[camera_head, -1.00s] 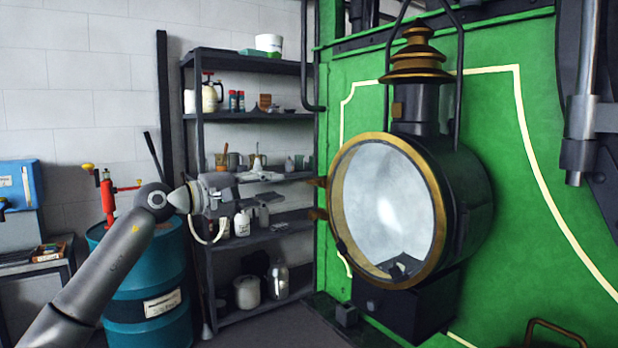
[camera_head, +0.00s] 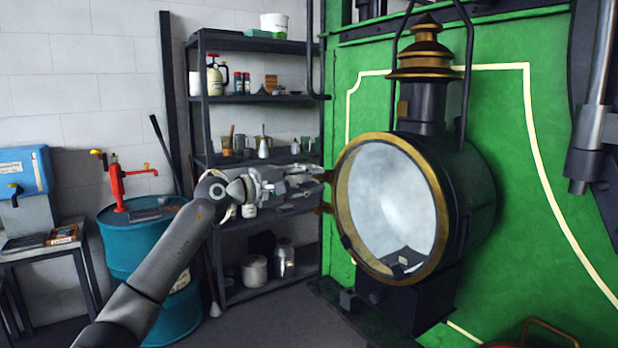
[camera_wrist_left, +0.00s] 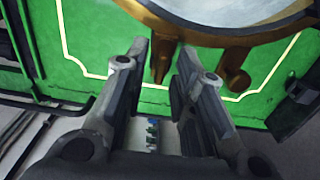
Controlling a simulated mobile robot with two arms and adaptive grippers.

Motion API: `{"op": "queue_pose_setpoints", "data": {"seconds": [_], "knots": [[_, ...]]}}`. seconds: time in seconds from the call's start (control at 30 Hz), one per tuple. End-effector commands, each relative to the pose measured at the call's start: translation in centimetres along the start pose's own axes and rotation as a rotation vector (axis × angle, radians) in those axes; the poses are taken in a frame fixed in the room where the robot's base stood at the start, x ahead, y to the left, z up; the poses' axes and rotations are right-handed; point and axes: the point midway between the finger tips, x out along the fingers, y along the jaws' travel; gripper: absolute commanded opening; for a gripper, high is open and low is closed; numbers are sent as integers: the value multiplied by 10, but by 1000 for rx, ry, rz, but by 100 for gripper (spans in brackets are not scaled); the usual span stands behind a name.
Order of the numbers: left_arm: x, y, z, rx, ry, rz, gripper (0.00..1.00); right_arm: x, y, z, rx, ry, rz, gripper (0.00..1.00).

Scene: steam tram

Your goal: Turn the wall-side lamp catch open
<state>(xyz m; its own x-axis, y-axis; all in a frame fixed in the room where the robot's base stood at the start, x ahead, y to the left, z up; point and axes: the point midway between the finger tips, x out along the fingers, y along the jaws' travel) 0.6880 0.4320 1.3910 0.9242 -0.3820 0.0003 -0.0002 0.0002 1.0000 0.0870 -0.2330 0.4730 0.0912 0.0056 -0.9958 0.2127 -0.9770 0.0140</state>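The lamp (camera_head: 388,205) has a brass rim around a pale glass front and is mounted on the green panel. Two brass lugs stick out from its wall-side rim, an upper one (camera_head: 328,177) and a lower one (camera_head: 325,208); I cannot tell which is the catch. My left gripper (camera_head: 316,177) reaches the upper lug from the left. In the left wrist view my left gripper (camera_wrist_left: 163,50) is open, with one brass lug (camera_wrist_left: 160,64) between its fingertips and gaps visible. The other lug (camera_wrist_left: 234,66) is outside the right finger. My right gripper is not shown.
Dark shelves (camera_head: 256,98) with bottles and pots stand behind my left arm. A teal drum (camera_head: 130,240) with a red pump (camera_head: 117,185) stands at the left, beside a table with a blue container (camera_head: 25,172). The green panel (camera_head: 510,215) closes off the right.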

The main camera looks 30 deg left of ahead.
Motion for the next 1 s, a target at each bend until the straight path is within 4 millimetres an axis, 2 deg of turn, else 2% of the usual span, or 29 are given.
{"op": "queue_pose_setpoints", "data": {"seconds": [0.03, 0.13, 0.17, 0.67, 1.0], "knots": [[0, 0, 0, 0, 0, 0, 14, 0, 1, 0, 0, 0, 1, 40], [0, 0, 0, 0, 0, 0, 2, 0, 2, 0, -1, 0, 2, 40], [0, 0, 0, 0, 0, 0, 0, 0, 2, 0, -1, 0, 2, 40], [-1, 1, 0, -71, 1, 1, 0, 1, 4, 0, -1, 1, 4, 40], [-1, 4, -1, -334, 1, 3, 0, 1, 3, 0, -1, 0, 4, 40]]}}
